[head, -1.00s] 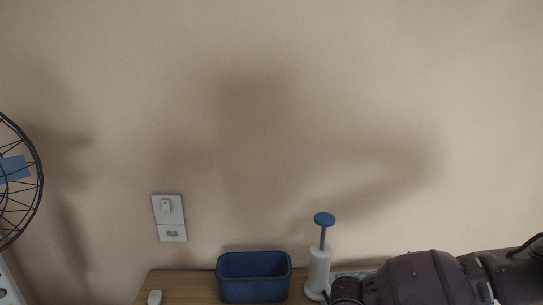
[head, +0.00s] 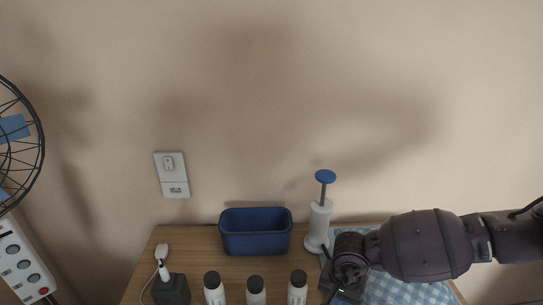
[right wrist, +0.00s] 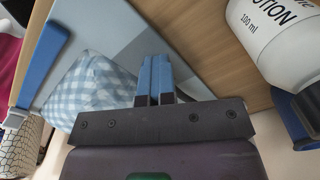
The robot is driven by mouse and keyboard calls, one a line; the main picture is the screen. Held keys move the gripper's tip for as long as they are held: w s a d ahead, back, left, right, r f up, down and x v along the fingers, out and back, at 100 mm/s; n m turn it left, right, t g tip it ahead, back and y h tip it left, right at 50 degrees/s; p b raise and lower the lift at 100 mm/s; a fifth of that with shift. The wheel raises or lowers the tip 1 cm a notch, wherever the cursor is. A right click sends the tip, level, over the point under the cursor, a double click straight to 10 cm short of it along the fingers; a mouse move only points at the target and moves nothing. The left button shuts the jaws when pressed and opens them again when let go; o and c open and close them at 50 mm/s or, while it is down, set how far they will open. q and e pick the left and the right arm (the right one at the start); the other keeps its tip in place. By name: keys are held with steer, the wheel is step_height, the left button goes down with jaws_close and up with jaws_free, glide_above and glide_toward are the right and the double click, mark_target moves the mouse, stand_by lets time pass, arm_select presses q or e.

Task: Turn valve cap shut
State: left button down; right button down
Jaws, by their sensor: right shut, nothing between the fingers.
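I cannot make out a valve cap in either view. A flat, pale blue bag-like sheet (right wrist: 110,30) with a blue strip (right wrist: 43,62) along one edge lies below my right gripper in the right wrist view. Blue-and-white checked cloth (right wrist: 92,90) shows beside it, and also in the head view (head: 400,292). My right gripper (right wrist: 155,62) has its blue-faced fingers together with nothing between them, over the sheet. In the head view its wrist covers the cloth's left part, and its fingertips are hidden. My left gripper is not in view.
A white pump (head: 318,222) with a blue knob stands beside a blue bin (head: 256,232) at the table's back. Several bottles line the front; one labelled 100 ml (right wrist: 285,35) is close to my right gripper. A fan (head: 15,140) stands left. Bare wood (head: 210,262) shows mid-table.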

steer(key=shift+s+d+f, duration=0.35)
steer(key=shift+d+f, duration=0.05)
steer(key=shift+d, duration=0.2)
steer(key=shift+s+d+f, duration=0.3)
steer(key=shift+d+f, duration=0.1)
steer(key=shift+d, duration=0.4)
steer(key=shift+s, duration=0.25)
steer(key=shift+s+p, duration=0.2)
steer(key=shift+p, duration=0.1)
steer(key=shift+w+a+r+p, duration=0.1)
steer(key=shift+a+r+p, duration=0.15)
steer(key=shift+r, duration=0.25)
steer(key=shift+w+r+p, duration=0.1)
steer(key=shift+r+p, duration=1.45)
steer(key=shift+r, duration=1.25)
steer(key=shift+a, duration=0.1)
